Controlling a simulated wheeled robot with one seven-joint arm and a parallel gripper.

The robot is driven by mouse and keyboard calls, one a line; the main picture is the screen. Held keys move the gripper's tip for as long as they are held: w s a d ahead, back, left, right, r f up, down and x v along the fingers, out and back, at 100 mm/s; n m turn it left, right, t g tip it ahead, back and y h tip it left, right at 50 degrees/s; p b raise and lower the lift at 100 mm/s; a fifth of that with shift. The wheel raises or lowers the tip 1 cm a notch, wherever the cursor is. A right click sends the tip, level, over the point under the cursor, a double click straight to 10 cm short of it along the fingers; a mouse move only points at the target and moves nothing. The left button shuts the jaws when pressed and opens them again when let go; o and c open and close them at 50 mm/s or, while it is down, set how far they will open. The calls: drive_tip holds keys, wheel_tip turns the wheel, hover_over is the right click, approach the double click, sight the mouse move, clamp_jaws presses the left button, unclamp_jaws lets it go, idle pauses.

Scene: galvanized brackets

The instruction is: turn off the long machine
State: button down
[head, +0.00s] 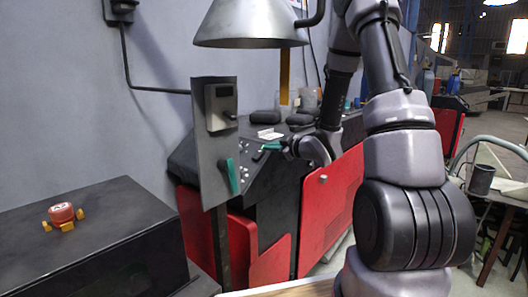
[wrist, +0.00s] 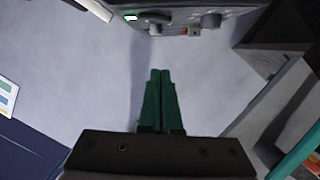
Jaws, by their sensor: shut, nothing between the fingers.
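The long machine (head: 330,200) is a red and black body along the wall, with a sloped dark top bearing small pale buttons. A grey upright panel (head: 212,150) stands at its near end, carrying a grey box (head: 221,106) and a teal lever (head: 232,176). My gripper (head: 262,150) is over the machine's top, right of the panel and apart from the lever. In the wrist view its teal fingers (wrist: 160,78) are together and empty.
A metal lamp shade (head: 245,25) hangs above the panel. A black box (head: 95,240) at the left holds a small red and yellow toy (head: 62,215). Dark rounded items (head: 300,119) lie on the machine behind my gripper. A table with a grey mug (head: 481,179) stands at right.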

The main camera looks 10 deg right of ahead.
hover_over(259, 164)
drive_tip(key=s+a, duration=0.2)
drive_tip(key=shift+w+f, duration=0.15)
drive_tip(key=shift+f, duration=0.75)
drive_tip(key=shift+w+d+f, duration=0.3)
drive_tip(key=shift+f, duration=0.25)
drive_tip(key=shift+w+d+f, duration=0.25)
drive_tip(key=shift+f, duration=0.3)
drive_tip(key=shift+w+d+f, duration=0.2)
drive_tip(key=shift+d+f, duration=0.05)
drive_tip(key=shift+f, duration=0.4)
drive_tip(key=shift+d+f+n, duration=0.1)
drive_tip(key=shift+f+n, duration=0.4)
drive_tip(key=shift+r, duration=0.1)
drive_tip(key=v, duration=1)
drive_tip(key=shift+s, duration=0.4)
